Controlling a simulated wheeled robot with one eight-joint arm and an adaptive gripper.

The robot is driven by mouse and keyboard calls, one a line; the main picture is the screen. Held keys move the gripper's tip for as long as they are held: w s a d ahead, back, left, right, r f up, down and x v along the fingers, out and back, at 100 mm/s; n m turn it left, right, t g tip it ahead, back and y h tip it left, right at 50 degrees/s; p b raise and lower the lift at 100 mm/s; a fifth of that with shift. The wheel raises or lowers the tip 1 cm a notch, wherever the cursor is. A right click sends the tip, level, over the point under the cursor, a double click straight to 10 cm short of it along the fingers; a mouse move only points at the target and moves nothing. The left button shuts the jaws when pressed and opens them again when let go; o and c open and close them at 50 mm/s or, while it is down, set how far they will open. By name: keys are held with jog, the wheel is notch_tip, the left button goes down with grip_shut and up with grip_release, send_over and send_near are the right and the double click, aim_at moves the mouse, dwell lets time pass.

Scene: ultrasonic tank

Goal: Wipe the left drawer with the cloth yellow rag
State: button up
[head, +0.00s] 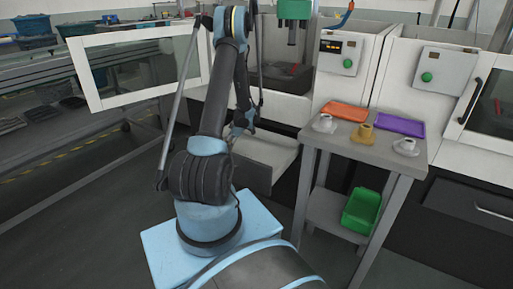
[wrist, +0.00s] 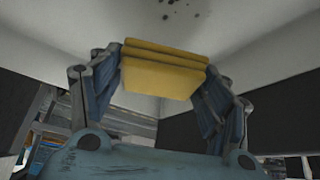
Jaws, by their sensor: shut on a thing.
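My gripper (wrist: 165,90) is shut on the yellow rag (wrist: 160,75), a folded block pinched between its two fingers in the wrist view. The left drawer (head: 280,152) is pulled out below the left machine in the head view, pale inside. My gripper (head: 240,128) is over the left part of this drawer, and my arm hides some of it. In the wrist view, pale drawer walls (wrist: 255,50) lie beyond the rag, with dark specks on the pale surface at the top. I cannot tell whether the rag touches it.
The left machine's windowed door (head: 88,85) stands open at the left. A grey table (head: 345,150) right of the drawer holds an orange tray (head: 344,111), a purple tray (head: 400,125) and small fittings. A green bin (head: 361,210) sits on its lower shelf.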

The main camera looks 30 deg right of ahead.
jog(key=shift+r, duration=0.9)
